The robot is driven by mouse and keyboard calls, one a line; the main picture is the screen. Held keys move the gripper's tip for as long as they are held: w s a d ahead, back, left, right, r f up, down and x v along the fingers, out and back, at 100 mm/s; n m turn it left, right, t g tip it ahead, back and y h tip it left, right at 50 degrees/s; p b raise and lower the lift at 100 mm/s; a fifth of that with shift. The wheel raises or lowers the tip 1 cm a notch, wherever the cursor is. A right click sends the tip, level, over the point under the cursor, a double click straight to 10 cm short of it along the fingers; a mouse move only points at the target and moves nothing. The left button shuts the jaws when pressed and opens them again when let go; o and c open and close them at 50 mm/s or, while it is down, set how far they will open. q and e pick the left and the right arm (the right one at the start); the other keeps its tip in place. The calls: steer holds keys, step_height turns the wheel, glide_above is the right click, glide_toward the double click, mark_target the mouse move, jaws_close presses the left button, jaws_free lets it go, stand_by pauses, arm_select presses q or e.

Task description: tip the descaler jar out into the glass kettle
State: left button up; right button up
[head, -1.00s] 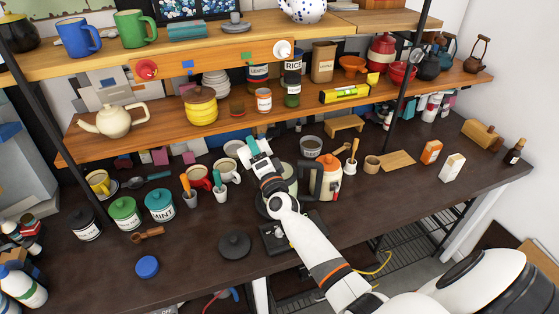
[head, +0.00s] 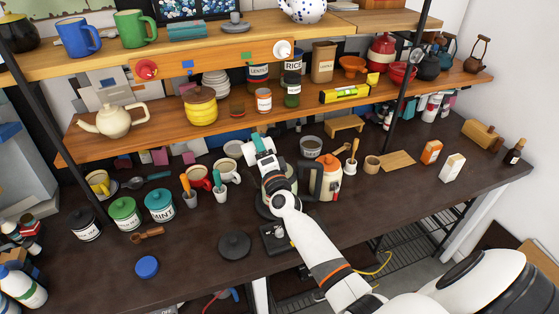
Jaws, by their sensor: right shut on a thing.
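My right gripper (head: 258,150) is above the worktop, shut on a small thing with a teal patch. I take it for the descaler jar (head: 261,143), but its label cannot be read. The glass kettle (head: 291,172) appears as a pale greenish body with a dark handle on its right, below and to the right of the gripper. My right wrist and forearm hide much of it. Whether the jar is over the kettle's mouth, and what is inside either, I cannot tell. My left gripper is not in view.
Mugs (head: 227,171) stand left of the gripper. A black round lid (head: 235,245) and a blue lid (head: 147,267) lie in front. A wooden shelf (head: 150,128) overhangs the back. The front left worktop is mostly clear.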

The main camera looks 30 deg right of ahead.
steer(key=shift+d+r+m, duration=0.15)
steer(key=shift+d+m, duration=0.05)
steer(key=shift+m, duration=0.1)
steer(key=shift+s+d+r+m+h+p, duration=0.15)
steer(key=shift+d+r+m+h, duration=0.15)
steer(key=shift+m, duration=0.75)
steer(key=shift+w+d+r+m+h+p, duration=0.1)
steer(key=shift+r+m+h+p, duration=0.25)
steer(key=shift+m, duration=0.65)
steer(key=shift+s+d+r+m+h, duration=0.15)
steer(key=shift+m+h, duration=0.3)
steer(key=shift+m, duration=0.6)
steer(key=shift+s+d+r+m+g+h+p, duration=0.15)
steer(key=shift+d+m+g+p, duration=0.15)
steer(key=shift+m, duration=0.75)
steer(key=shift+w+d+r+m+g+h+p, duration=0.15)
steer(key=shift+d+m+g+h+p, duration=0.15)
steer(key=shift+m, duration=0.7)
steer(key=shift+s+d+r+m+g+h+p, duration=0.1)
steer(key=shift+s+d+r+m+g+p, duration=0.2)
steer(key=shift+m, duration=0.75)
stand_by(1.5)
